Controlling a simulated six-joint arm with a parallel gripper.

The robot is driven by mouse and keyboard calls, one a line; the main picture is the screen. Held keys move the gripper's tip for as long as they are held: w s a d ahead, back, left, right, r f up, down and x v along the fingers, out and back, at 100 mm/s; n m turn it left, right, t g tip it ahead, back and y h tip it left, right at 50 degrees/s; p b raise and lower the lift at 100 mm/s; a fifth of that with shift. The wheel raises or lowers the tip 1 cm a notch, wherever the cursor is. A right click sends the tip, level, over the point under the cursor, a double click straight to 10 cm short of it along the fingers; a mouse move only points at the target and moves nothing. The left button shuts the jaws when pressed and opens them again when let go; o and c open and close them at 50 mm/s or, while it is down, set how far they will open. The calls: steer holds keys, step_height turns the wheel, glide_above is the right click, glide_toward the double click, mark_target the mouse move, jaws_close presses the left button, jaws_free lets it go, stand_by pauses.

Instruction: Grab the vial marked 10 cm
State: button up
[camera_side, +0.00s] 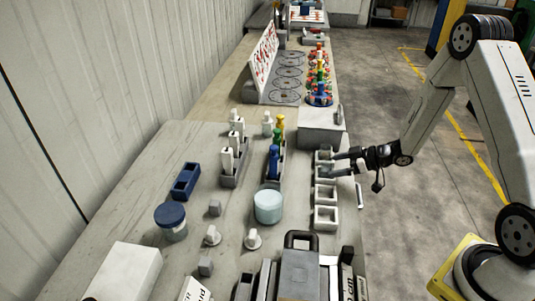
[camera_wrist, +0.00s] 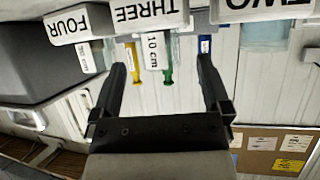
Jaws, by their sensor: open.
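In the wrist view, which looks upside down, a white label reading "10 cm" (camera_wrist: 153,50) shows just below the block marked THREE (camera_wrist: 148,14). A yellow piece (camera_wrist: 135,62) is on its left and a green piece (camera_wrist: 168,62) on its right; the vial's body is mostly hidden. My gripper (camera_wrist: 161,68) is open, its two fingers apart with nothing held between them. The label lies in the gap between the fingers in the picture; its distance is unclear. In the side view my gripper (camera_side: 333,164) is at the row of square holders (camera_side: 325,217), right of the racks.
Blue and green pieces (camera_side: 274,160) stand in a dark rack, with white pieces (camera_side: 227,160) in another rack to the left. A grey box (camera_side: 322,128) stands behind my gripper. A pale round jar (camera_side: 268,207) and a blue-lidded jar (camera_side: 171,222) stand nearer the front.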

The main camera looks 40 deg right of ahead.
mark_target(327, 161)
steer(key=shift+x, duration=2)
steer(key=shift+c, duration=0.2)
jaws_close()
steer(key=shift+r, duration=0.1)
steer(key=shift+r, duration=1.05)
steer(key=s+a+r, duration=0.2)
steer(key=s+r, duration=0.8)
steer(key=s, duration=0.4)
steer(key=shift+r, duration=0.35)
steer(key=shift+a, duration=0.1)
